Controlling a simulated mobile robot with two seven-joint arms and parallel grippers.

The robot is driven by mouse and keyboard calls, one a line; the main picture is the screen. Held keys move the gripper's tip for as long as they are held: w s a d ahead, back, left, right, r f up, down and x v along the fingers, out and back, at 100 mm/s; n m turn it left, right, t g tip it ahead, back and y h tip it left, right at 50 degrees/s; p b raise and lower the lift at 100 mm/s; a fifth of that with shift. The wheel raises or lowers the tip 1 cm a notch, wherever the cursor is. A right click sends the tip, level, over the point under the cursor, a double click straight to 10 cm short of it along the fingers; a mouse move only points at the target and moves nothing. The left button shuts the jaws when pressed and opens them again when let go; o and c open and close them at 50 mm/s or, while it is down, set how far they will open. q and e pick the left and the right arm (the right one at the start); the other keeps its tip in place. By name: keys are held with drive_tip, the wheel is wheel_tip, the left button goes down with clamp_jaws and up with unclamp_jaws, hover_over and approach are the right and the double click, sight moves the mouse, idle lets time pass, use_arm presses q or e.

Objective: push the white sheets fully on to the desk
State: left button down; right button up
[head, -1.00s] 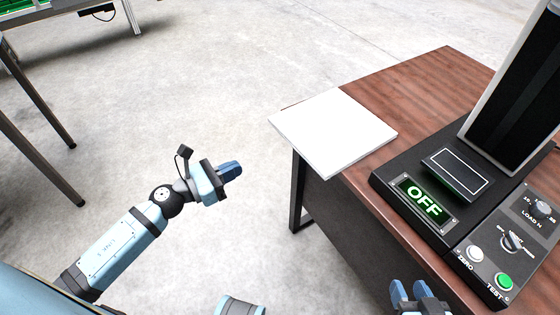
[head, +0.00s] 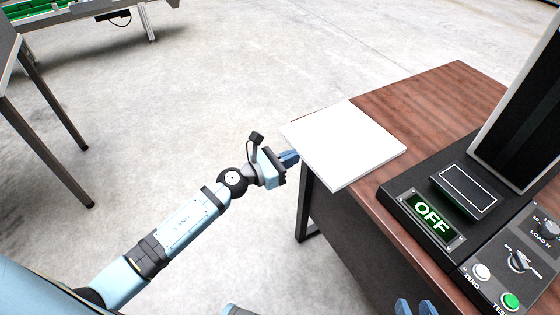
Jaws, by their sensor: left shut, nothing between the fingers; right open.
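The white sheets (head: 345,145) form a flat stack on the left end of the brown wooden desk (head: 440,92). Their left edge sticks out past the desk's left edge. My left gripper (head: 291,158) is shut and empty, with its blue fingertips close to the sheets' overhanging left edge. I cannot tell whether the fingertips touch the sheets. My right gripper (head: 415,308) is open at the bottom edge of the view, in front of the desk, and only its blue fingertips show.
A black control unit with a green OFF display (head: 431,217), knobs and buttons stands on the desk right of the sheets. A dark upright panel (head: 525,110) rises behind it. Another table (head: 8,45) is at far left. The concrete floor between is clear.

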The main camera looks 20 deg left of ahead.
sight(301, 152)
use_arm(q)
drive_tip(key=shift+w, duration=0.1)
drive_tip(key=x, duration=0.2)
drive_tip(key=shift+w+d+r, duration=0.1)
drive_tip(key=shift+w+d, duration=0.2)
drive_tip(key=shift+d, duration=0.05)
idle(0.3)
